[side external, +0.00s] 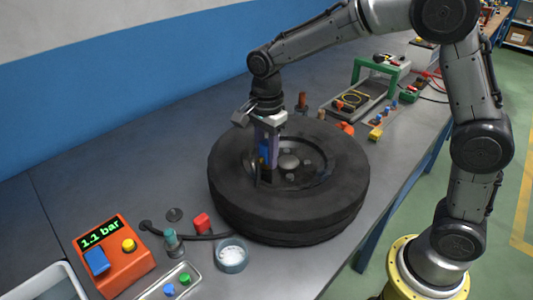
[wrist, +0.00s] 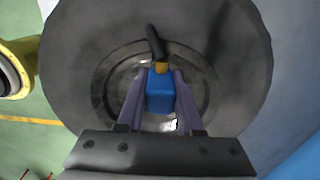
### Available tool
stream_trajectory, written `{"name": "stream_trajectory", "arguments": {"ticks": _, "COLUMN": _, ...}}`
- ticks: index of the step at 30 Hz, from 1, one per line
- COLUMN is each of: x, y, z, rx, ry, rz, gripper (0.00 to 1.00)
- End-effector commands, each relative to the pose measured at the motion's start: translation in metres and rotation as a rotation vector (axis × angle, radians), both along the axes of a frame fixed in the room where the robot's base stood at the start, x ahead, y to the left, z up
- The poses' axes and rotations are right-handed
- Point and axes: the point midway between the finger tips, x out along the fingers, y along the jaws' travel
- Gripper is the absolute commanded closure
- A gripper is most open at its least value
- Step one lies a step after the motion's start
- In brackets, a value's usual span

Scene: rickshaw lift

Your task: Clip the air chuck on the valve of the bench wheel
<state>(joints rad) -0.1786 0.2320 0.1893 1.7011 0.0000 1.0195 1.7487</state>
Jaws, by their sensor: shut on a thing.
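The bench wheel, a black tyre (side external: 290,222) on a dark rim, lies flat on the workbench. My gripper (side external: 266,160) points down inside the rim, left of the hub. In the wrist view its two purple-grey fingers are shut on a blue block with a brass-coloured tip, which looks like the air chuck (wrist: 160,95). A black stem (wrist: 155,42), probably the valve, stands right at the brass tip. Whether the tip is on the stem or only close to it, I cannot tell. The chuck is largely hidden by the fingers in the side view.
An orange gauge box (side external: 118,258) reading 1.1 bar stands at the front left. A red cap (side external: 201,223), a black hose piece, a small bowl (side external: 231,256) and a tray (side external: 170,285) lie near the tyre. A green-handled rack (side external: 375,85) and coloured parts stand behind it.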

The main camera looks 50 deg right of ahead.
Motion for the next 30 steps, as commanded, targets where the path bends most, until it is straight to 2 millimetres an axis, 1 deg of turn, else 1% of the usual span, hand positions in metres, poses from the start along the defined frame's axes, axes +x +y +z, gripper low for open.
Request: {"name": "stream_trajectory", "arguments": {"ticks": 30, "x": 0.0, "y": 0.0, "z": 0.027, "rx": 0.0, "ry": -0.002, "rz": 0.0, "gripper": 1.0}}
